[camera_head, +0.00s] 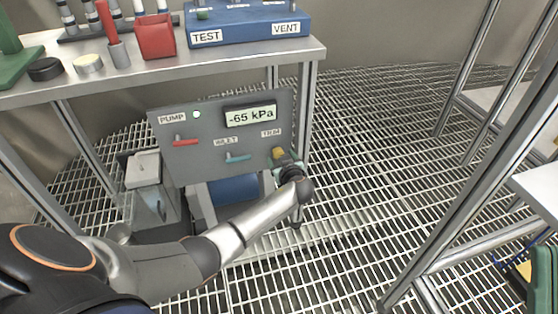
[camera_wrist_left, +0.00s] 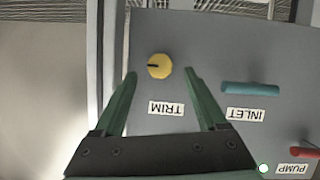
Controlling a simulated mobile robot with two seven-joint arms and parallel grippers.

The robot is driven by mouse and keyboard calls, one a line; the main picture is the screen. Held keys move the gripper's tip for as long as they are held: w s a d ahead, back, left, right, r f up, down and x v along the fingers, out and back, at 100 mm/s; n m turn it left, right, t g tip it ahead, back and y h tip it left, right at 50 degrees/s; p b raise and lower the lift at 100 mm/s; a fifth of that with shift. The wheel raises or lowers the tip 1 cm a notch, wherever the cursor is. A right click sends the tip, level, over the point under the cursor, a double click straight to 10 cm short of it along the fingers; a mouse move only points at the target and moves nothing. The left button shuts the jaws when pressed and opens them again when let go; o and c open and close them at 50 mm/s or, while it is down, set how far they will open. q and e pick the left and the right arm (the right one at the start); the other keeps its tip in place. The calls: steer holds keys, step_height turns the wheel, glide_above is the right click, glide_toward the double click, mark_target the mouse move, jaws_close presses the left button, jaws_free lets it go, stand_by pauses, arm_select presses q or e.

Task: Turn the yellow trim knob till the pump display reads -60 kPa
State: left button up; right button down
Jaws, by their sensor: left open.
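The pump display (camera_head: 250,116) reads -65 kPa on the grey panel (camera_head: 205,139) below the bench. The yellow trim knob (camera_head: 279,154) sits at the panel's lower right, above my left gripper (camera_head: 287,164), which partly covers it. In the left wrist view the yellow knob (camera_wrist_left: 159,66) is round with a dark pointer line. It lies just beyond and between the two green fingertips of the left gripper (camera_wrist_left: 161,74). The fingers are apart, and I see no clear contact with the knob.
The red pump handle (camera_head: 185,142) and teal inlet handle (camera_head: 238,157) are on the same panel, left of the knob. The bench (camera_head: 200,62) above holds a blue TEST/VENT block (camera_head: 248,24) and a red bin (camera_head: 156,36). Metal frame posts stand at right; grating floor lies between.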

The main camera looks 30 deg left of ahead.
mark_target(279, 154)
arm_select(q)
steer(key=shift+b+x, duration=0.55)
steer(key=shift+x, duration=1.1)
steer(key=shift+c, duration=0.3)
jaws_close()
